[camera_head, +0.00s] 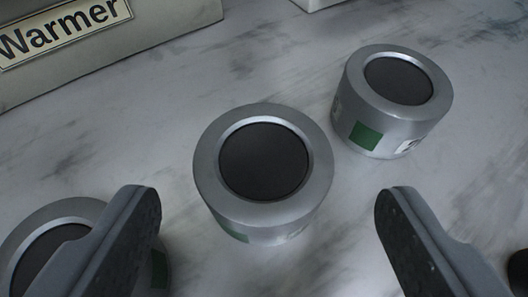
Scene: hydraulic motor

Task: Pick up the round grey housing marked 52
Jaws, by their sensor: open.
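Three round grey housings with dark round tops stand upright on a marble surface. One housing (263,218) is in the middle, just beyond and between my fingertips, with a sliver of green low on its side. A second housing (367,112) stands at the upper right, with a green square and part of a white label on its side. A third housing (75,212) is at the lower left, partly hidden behind my left finger. No number is readable on any of them. My gripper (265,200) is open and empty, its fingers spread wide on either side of the middle housing.
A grey box with a "Warmer" sign (60,30) stands at the upper left. A pale object's edge (316,4) shows at the top. A dark object (518,270) is cut off at the lower right. The marble surface (265,65) is clear behind the middle housing.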

